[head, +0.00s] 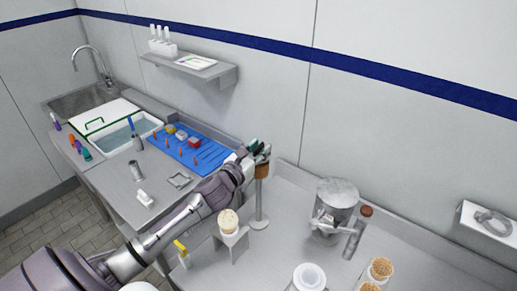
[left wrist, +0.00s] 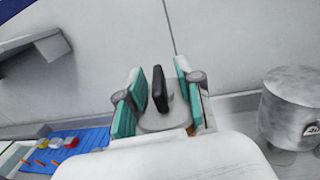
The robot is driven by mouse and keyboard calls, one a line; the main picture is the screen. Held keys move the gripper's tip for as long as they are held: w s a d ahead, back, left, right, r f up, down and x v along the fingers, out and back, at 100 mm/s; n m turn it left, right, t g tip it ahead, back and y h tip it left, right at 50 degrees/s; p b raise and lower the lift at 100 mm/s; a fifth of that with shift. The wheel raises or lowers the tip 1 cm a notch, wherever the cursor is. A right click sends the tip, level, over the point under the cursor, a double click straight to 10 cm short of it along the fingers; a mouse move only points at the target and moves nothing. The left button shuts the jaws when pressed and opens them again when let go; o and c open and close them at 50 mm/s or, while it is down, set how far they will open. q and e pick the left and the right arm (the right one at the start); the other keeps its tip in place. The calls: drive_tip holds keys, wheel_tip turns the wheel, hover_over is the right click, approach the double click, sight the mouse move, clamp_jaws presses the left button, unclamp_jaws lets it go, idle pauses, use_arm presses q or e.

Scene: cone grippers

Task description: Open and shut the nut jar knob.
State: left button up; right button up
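The nut jar (head: 262,171) is a brown-filled container on a slim grey stand, behind the front counter near the wall. My left gripper (head: 258,150) is at the top of it. In the left wrist view, a dark upright knob (left wrist: 159,90) stands on a grey round lid (left wrist: 165,121). The teal finger pads of my left gripper (left wrist: 160,82) are on both sides of the knob, with a gap visible at the right, so the gripper looks open around it. The jar's body is mostly hidden in the wrist view. My right gripper is not in view.
A metal canister (head: 338,200) stands to the right, also in the wrist view (left wrist: 290,108). A cone on a grey holder (head: 231,243) is close to my left arm. A blue tray (head: 188,147) lies to the left. A wall shelf (head: 195,67) hangs above.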

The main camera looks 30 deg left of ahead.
use_arm(q)
drive_tip(key=shift+s, duration=0.2)
drive_tip(key=s, duration=1.1)
drive_tip(key=shift+s+d, duration=0.2)
drive_tip(key=shift+s, duration=0.1)
